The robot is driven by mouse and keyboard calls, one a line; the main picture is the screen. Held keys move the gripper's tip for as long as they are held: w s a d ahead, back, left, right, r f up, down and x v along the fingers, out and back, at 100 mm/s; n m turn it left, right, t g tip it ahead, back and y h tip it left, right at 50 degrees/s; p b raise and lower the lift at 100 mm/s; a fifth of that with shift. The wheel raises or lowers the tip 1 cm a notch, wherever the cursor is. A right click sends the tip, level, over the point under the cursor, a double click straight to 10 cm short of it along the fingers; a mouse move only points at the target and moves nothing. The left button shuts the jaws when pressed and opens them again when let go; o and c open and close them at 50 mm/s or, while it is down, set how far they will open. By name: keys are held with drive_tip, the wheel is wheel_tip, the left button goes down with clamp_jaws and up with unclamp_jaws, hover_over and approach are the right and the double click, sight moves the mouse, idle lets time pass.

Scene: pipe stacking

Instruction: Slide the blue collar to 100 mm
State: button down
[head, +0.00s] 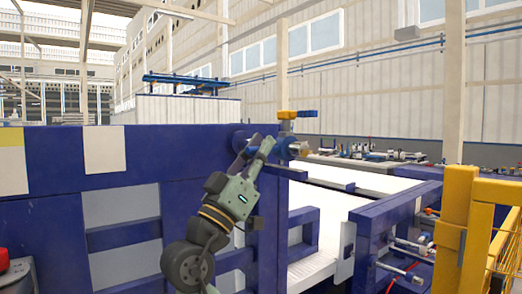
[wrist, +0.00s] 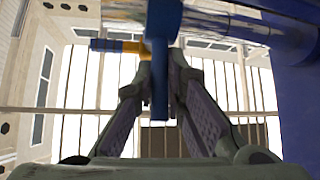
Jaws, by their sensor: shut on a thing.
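The blue collar (head: 282,147) sits around a shiny metal pipe (head: 303,149) that sticks out beside the blue frame. In the wrist view the collar (wrist: 163,18) is at the top, with a narrow blue tab hanging from it. My gripper (head: 262,144) reaches up to the collar from below. In the wrist view my gripper (wrist: 160,72) has its two fingers on either side of the tab, shut on it. The pipe (wrist: 235,30) runs to the right of the collar towards a blue surface. No scale is readable.
A big blue frame wall (head: 140,150) stands behind my arm. An orange and blue handle (head: 297,114) is just above the pipe and also shows at left in the wrist view (wrist: 118,46). White table surfaces (head: 350,180) and a yellow guard post (head: 456,230) are to the right.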

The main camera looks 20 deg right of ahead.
drive_tip(key=w, duration=0.1)
drive_tip(key=w+a+b, duration=0.1)
drive_tip(key=w, duration=0.1)
drive_tip(key=shift+w+a+f, duration=0.1)
drive_tip(key=shift+w+a, duration=0.2)
drive_tip(key=shift+w, duration=0.05)
drive_tip(key=shift+w+a, duration=0.15)
drive_tip(key=shift+w, duration=0.35)
drive_tip(key=c, duration=1.6)
unclamp_jaws()
drive_tip(key=shift+c, duration=0.2)
